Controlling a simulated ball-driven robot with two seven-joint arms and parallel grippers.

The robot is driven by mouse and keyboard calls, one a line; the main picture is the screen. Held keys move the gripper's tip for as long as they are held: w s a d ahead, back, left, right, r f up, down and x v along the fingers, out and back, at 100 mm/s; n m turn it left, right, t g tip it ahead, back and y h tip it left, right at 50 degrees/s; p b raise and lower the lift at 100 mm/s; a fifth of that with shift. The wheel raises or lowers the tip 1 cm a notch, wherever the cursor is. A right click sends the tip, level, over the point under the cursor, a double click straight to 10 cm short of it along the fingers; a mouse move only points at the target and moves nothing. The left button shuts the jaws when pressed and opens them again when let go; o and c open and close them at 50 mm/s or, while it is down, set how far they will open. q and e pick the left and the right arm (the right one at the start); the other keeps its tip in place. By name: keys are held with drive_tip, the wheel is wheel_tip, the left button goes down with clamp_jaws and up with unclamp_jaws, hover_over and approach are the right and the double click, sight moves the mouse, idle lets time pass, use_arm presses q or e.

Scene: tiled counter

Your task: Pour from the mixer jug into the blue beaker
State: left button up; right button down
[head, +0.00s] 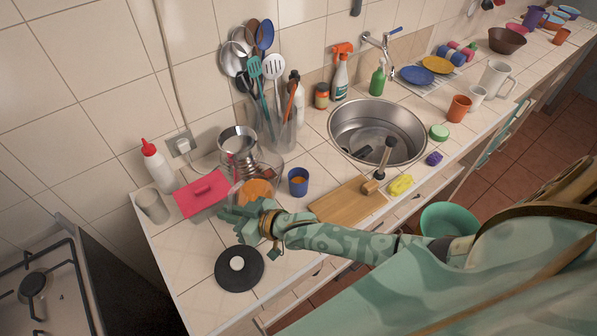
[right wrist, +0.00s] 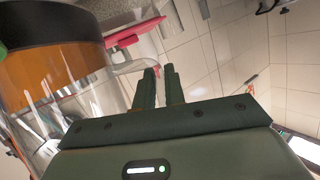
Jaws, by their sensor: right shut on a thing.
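The mixer jug (head: 257,188) is clear glass with orange contents, at the left part of the counter. It fills the left of the right wrist view (right wrist: 60,80), with its clear handle at the fingers. My right gripper (head: 246,214) is shut on the jug's handle, at the jug's near side; its fingers show in the right wrist view (right wrist: 162,86). The jug's lower part is partly hidden by my gripper, and I cannot tell its exact tilt. The blue beaker (head: 298,175) stands upright just right of the jug, with orange inside. My left gripper is out of view.
A black disc with a white knob (head: 225,272) lies in front. A wooden board (head: 345,203) and sink (head: 345,120) are to the right. The counter's front edge is close.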

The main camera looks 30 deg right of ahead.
drive_tip(key=shift+a+f, duration=0.15)
drive_tip(key=shift+a, duration=0.15)
drive_tip(key=shift+f+n+h+p, duration=0.15)
drive_tip(key=shift+n+h+p, duration=0.3)
drive_tip(key=shift+p, duration=0.25)
drive_tip(key=shift+a+f+n+h, duration=0.1)
drive_tip(key=shift+f+n+h, duration=0.15)
drive_tip(key=shift+f, duration=0.05)
drive_tip(key=shift+f+g, duration=0.25)
drive_tip(key=shift+g, duration=0.05)
wheel_tip(320, 180, up, 5)
drive_tip(key=p, duration=0.5)
drive_tip(key=shift+r+p, duration=0.1)
drive_tip(key=shift+p, duration=0.3)
